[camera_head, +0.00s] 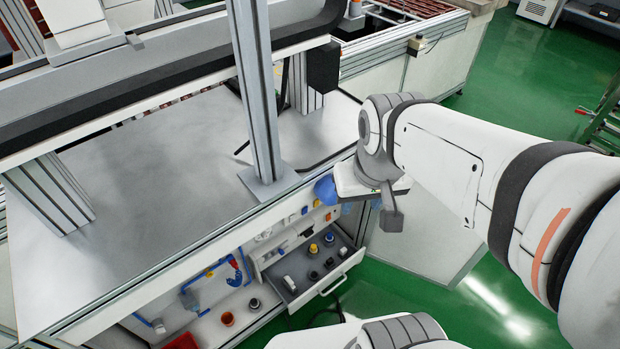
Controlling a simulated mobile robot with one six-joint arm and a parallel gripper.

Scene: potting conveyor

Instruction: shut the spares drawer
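The spares drawer (347,265) is pulled out from the cabinet under the bench, low in the middle of the head view. Its white front has a handle (333,285), and several small black, grey and yellow parts lie on its grey floor. My gripper (391,218) hangs above and to the right of the drawer, apart from its front. Its grey end points down. The fingertips are too small and overlapped to show whether it is open or shut.
A grey bench top (150,190) with metal posts (255,90) stands above the drawer. A white panel (425,240) stands to the right.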

